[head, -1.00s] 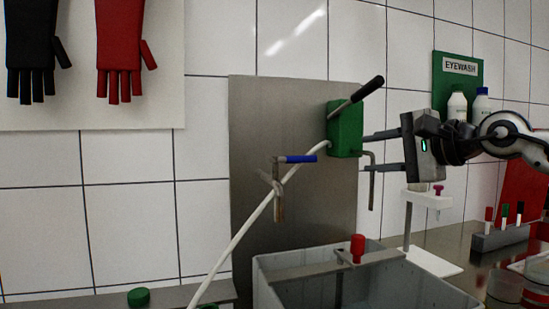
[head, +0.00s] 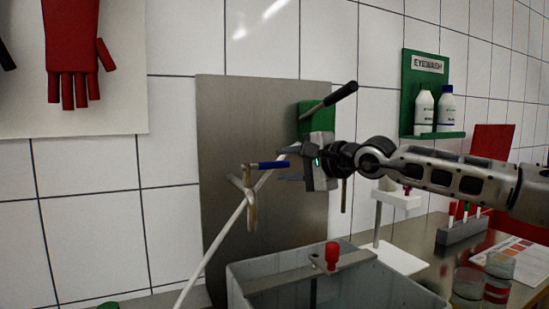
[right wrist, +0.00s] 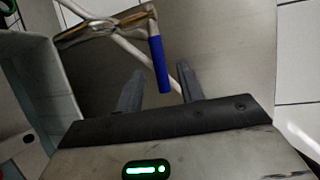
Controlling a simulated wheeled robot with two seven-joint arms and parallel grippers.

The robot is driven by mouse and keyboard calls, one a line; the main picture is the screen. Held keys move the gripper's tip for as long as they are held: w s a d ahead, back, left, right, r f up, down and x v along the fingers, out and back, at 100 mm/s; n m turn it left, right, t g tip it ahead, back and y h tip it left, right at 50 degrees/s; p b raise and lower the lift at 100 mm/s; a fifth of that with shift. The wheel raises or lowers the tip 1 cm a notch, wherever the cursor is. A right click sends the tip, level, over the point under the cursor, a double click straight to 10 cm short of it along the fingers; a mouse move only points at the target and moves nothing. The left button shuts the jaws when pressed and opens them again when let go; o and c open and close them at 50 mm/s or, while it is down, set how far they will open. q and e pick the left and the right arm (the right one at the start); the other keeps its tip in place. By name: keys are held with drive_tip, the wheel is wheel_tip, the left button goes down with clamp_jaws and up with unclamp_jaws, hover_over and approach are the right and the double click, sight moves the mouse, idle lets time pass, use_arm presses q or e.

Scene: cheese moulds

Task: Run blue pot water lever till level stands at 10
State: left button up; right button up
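The blue lever (head: 270,166) sticks out to the right from the top of a metal tap (head: 250,200) in front of a steel panel. My right gripper (head: 286,165) is at the right end of this lever, its fingers pointing left. In the right wrist view the blue lever (right wrist: 160,65) reaches between the two spread fingertips of the gripper (right wrist: 160,85), and the fingers do not visibly close on it. A grey tub (head: 240,285) stands below; its water level and any scale cannot be read. My left gripper is out of view.
A green box (head: 317,118) with a black-handled lever (head: 341,94) sits just behind and above my right gripper. A red knob (head: 332,254) stands on a bar across the tub. A white stand (head: 397,198) and tube rack (head: 462,231) are to the right.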

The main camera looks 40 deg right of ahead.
sight(277, 165)
drive_tip(key=shift+w+p, duration=0.35)
drive_tip(key=shift+w, duration=0.25)
drive_tip(key=shift+w+p, duration=0.65)
drive_tip(key=shift+p, duration=0.35)
drive_tip(key=shift+w+f+p, duration=0.1)
drive_tip(key=shift+w+p, duration=0.35)
drive_tip(key=shift+p, duration=0.2)
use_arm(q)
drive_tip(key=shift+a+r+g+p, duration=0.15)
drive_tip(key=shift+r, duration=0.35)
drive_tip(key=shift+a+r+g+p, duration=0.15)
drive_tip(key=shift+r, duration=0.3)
use_arm(e)
drive_tip(key=shift+w+a+f, duration=0.15)
drive_tip(key=shift+w+f, duration=0.1)
drive_tip(key=shift+w, duration=0.1)
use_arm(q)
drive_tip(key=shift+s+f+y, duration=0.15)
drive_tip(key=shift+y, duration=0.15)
use_arm(e)
clamp_jaws()
